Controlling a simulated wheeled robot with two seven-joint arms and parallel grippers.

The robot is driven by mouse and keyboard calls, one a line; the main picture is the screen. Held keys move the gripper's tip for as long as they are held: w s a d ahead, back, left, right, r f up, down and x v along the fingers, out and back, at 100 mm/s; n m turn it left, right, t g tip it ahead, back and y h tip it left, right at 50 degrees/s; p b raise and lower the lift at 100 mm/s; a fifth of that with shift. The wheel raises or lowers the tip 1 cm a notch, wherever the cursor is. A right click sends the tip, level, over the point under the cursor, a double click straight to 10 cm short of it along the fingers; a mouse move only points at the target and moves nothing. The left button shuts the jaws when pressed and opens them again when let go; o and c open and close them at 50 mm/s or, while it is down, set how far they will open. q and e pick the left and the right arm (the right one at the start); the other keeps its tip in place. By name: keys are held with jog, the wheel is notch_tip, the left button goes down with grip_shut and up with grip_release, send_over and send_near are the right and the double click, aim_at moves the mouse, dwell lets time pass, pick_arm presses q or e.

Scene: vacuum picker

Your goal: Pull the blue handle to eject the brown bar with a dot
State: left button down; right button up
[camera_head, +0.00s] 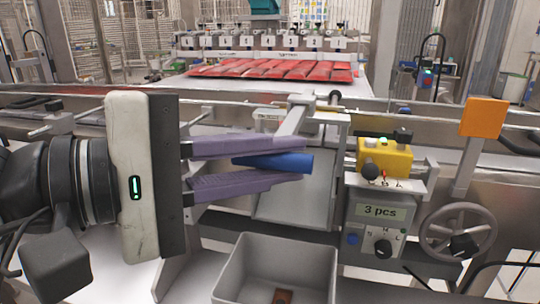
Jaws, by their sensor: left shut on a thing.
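My left gripper (300,161) comes in from the left, its two purple fingers around the blue handle (287,162). It is shut on the handle, which lies between the fingers with its right end showing at the fingertips. The handle is in front of a grey metal chute (295,197) on the machine. A small brown bar (283,296) lies in the grey bin (325,257) below, cut off by the bottom edge of the picture. I cannot tell clearly whether it bears a dot. My right gripper is not in view.
Right of the handle are a yellow block (385,158), a control box (376,226) reading "3 pcs", a handwheel (458,234) and an orange plate (483,118). Red packs (270,70) lie on the conveyor behind. A metal rail crosses in front of the conveyor.

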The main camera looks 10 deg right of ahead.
pick_arm(q)
jog(key=c, duration=1.9)
grip_release()
jog(key=shift+s+f, duration=0.1)
jog(key=shift+s, duration=0.2)
jog(key=shift+c, duration=0.2)
jog(key=shift+o, duration=1.3)
jog(key=shift+s+a, duration=0.1)
jog(key=shift+a, duration=0.1)
jog(key=v, duration=1)
jog(key=shift+a, duration=0.1)
